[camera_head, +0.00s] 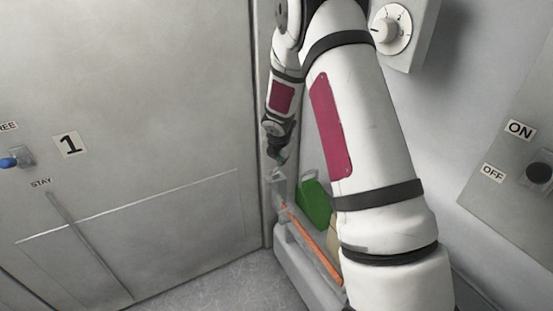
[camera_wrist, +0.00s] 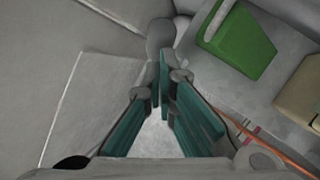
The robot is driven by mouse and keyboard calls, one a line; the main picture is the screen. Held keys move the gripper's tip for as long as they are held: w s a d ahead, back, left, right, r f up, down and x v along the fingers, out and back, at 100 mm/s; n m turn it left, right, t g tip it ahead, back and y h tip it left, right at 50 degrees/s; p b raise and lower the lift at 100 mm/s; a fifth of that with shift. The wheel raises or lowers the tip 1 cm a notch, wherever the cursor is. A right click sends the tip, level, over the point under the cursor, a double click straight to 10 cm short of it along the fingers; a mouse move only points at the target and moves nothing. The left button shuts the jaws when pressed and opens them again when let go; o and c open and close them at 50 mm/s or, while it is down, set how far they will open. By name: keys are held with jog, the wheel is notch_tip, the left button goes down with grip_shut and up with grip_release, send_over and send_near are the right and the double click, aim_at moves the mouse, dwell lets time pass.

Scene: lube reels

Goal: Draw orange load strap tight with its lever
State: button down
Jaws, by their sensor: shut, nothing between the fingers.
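The orange load strap (camera_head: 314,243) runs along the front of a low grey shelf at the lower middle of the head view. In the wrist view it shows as a thin orange line (camera_wrist: 284,154) at the lower right. My gripper (camera_head: 281,158) is shut and empty above the strap's far end. In the wrist view my gripper's teal fingers (camera_wrist: 163,88) come together near a grey rounded piece (camera_wrist: 160,36), which may be the lever's end. I cannot tell whether they touch it. My arm hides part of the shelf.
A green container (camera_head: 314,203) stands on the shelf behind the strap, with a beige item (camera_wrist: 302,108) beside it. A grey door panel marked 1 (camera_head: 120,120) is on the left. A dial (camera_head: 392,29) and an ON/OFF panel (camera_head: 515,155) are on the right. Floor (camera_head: 240,285) is clear.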

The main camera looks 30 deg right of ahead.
jog(key=shift+a, duration=0.25)
